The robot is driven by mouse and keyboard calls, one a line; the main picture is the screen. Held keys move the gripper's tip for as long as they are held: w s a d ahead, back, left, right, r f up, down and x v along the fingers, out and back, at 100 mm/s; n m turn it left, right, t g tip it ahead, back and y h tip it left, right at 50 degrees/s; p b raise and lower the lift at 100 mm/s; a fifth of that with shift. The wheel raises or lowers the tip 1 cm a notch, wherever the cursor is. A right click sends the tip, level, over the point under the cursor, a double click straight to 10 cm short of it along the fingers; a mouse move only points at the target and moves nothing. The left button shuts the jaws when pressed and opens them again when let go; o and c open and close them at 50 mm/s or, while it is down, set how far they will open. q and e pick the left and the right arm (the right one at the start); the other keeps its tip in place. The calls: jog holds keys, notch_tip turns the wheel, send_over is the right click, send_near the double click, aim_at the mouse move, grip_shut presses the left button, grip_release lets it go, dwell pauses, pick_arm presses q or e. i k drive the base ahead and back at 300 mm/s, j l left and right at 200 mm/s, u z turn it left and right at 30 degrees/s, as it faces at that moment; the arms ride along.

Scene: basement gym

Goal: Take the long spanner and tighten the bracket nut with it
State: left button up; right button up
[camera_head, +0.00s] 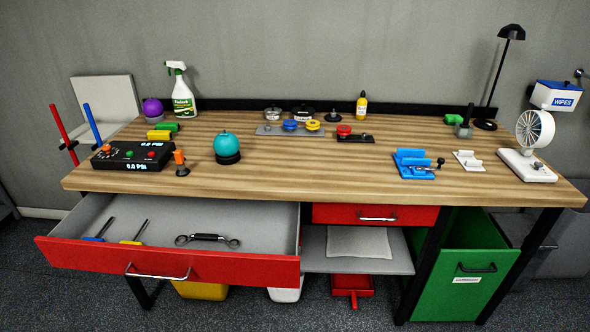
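A spanner (208,239) with silver ends and a dark middle lies in the open red drawer (168,264), right of the drawer's middle. It is the only spanner I can make out. A blue bracket-like fixture (412,159) stands on the right half of the bench, with a metal part and a dark knob at its right side. A small white bracket-like piece (467,159) sits to its right. I cannot make out which part is the bracket nut. Neither of my grippers is in view.
Two thin tools, blue-handled (97,238) and yellow-handled (132,242), lie left in the drawer. The wooden bench (320,178) is clear along its front middle. A pressure box (133,155), teal ball (227,145) and fan (534,130) stand on it. A green bin (455,295) is pulled out below.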

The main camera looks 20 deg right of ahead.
aim_at(198, 236)
jog(key=i+l+z, duration=0.2)
jog(key=l, duration=0.2)
jog(key=i+l+z, duration=0.25)
jog(key=l, duration=0.15)
jog(key=i+l+z, duration=0.2)
jog(key=l, duration=0.15)
jog(key=k+u, duration=0.1)
jog(key=u, duration=1.35)
